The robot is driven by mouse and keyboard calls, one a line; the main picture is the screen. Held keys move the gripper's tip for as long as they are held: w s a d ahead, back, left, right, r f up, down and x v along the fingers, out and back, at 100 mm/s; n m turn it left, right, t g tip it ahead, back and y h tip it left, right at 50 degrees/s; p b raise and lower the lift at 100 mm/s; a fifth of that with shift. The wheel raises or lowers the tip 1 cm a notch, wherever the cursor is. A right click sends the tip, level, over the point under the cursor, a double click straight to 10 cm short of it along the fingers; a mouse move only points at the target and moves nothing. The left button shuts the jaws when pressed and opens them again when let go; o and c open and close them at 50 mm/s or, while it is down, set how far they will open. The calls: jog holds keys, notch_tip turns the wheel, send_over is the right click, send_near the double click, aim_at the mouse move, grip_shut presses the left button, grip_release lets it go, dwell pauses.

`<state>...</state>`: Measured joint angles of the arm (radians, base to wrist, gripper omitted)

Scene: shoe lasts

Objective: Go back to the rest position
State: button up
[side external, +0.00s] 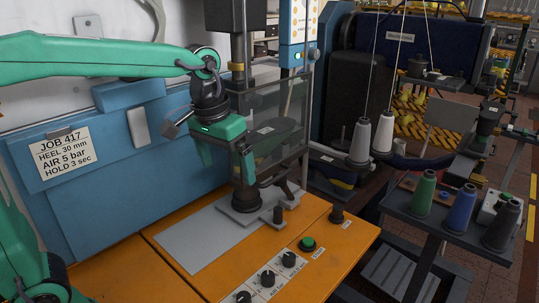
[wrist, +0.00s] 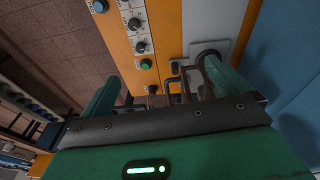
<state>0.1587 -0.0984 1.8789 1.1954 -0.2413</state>
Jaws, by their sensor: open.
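My gripper (side external: 222,167) is open and points down, with its green fingers apart. It hangs over the orange machine table (side external: 134,273), close to the dark post (side external: 245,198) that stands on a grey plate. In the wrist view my gripper (wrist: 163,82) spreads its two fingers on either side, with nothing seen held between them. The right finger there partly hides the dark fixture (wrist: 207,56). No shoe last can be made out clearly.
A blue panel with a job card (side external: 66,153) stands behind the table. A clear guard (side external: 275,120) is right of my gripper. Black knobs (side external: 267,278) and a green button (side external: 307,243) sit at the front. Thread spools (side external: 424,193) stand on a rack at right.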

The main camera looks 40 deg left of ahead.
jog(key=s+a+f+t, duration=0.2)
jog(key=s+a, duration=0.1)
jog(key=s, duration=0.4)
jog(key=s+a+f+m+t, duration=0.1)
jog(key=s+a+f, duration=0.1)
jog(key=s, duration=0.5)
jog(key=shift+a+t, duration=0.4)
jog(key=shift+f, duration=0.1)
grip_shut()
dwell(1.0)
